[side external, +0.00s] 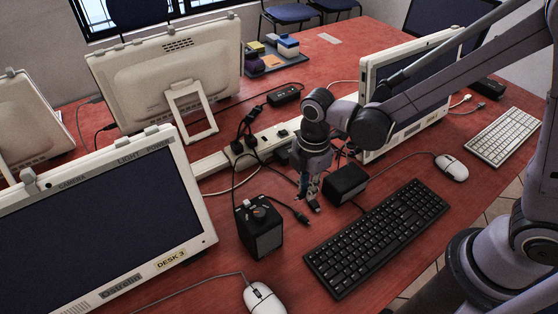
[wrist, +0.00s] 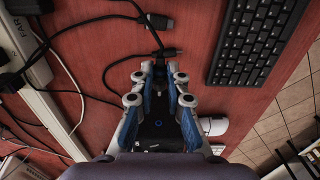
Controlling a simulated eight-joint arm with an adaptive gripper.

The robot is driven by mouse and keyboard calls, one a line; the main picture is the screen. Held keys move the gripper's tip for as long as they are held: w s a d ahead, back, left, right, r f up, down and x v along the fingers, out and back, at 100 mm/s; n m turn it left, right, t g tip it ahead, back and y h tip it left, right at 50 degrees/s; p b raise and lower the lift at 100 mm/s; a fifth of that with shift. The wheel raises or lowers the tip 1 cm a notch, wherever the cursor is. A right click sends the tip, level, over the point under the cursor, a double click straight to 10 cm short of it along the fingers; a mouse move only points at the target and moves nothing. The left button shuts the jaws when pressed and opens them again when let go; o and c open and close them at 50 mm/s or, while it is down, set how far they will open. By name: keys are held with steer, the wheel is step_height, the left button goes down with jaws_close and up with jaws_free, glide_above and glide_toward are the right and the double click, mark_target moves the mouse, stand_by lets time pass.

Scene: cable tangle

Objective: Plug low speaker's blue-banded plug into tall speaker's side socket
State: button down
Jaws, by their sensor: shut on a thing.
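The tall speaker (side external: 260,228) is a black box standing left of my gripper, with a round knob on top. The low speaker (side external: 346,182) is a smaller black box just right of my gripper. My gripper (side external: 311,197) points down between them, low over the table. In the wrist view its fingers (wrist: 160,80) with blue inner faces are closed together around a dark cable end. A dark plug (side external: 315,207) shows at the fingertips; no blue band can be made out. Another dark plug (side external: 301,217) lies beside the tall speaker; a grey-tipped plug shows in the wrist view (wrist: 157,20). The side socket is not visible.
A white power strip (side external: 215,163) with several black adapters and tangled cables lies behind the speakers. A black keyboard (side external: 377,237) lies in front, with a white mouse (side external: 451,167) beyond it. A monitor (side external: 110,225) stands at the left.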

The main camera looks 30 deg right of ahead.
steer(key=shift+a, duration=2.4)
steer(key=shift+s+a, duration=0.1)
steer(key=shift+a, duration=1.65)
steer(key=c, duration=1.3)
jaws_free()
steer(key=shift+d, duration=0.1)
steer(key=shift+r, duration=0.1)
